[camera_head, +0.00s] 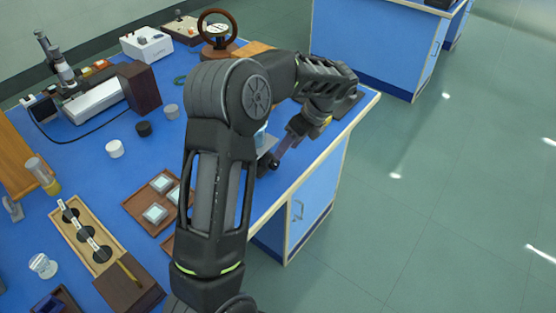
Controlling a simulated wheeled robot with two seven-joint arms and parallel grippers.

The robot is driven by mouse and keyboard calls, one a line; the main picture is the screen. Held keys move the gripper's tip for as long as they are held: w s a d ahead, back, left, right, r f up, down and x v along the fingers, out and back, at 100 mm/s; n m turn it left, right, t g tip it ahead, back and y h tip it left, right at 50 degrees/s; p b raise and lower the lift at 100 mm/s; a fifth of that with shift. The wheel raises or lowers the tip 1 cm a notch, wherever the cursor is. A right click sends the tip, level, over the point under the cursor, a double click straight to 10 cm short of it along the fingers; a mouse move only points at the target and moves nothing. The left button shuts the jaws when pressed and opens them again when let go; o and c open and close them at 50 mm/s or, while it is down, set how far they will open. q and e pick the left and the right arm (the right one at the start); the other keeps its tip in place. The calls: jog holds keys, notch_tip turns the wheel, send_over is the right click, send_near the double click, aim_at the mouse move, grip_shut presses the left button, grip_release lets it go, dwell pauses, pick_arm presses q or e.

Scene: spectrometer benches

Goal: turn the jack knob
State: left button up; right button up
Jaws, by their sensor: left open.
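A jack with a pale grey plate (268,144) stands near the right edge of the blue bench, partly hidden behind my left arm. Its knob cannot be made out clearly; dark shapes beside the plate blend with my fingers. My left gripper (277,158) reaches back down over the bench edge from the far side, its open fingers pointing at the jack's lower side. I cannot tell whether they touch it. My right gripper is not in view.
An instrument (95,103) and a brown handwheel (203,27) stand farther back. Another blue bench (375,45) is across the aisle; the green floor is clear.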

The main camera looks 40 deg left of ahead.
aim_at(277, 161)
pick_arm(q)
jog(key=shift+f, duration=0.1)
jog(key=shift+p+x, duration=0.5)
jog(key=shift+x, duration=3.4)
jog(key=shift+c, duration=0.3)
grip_shut()
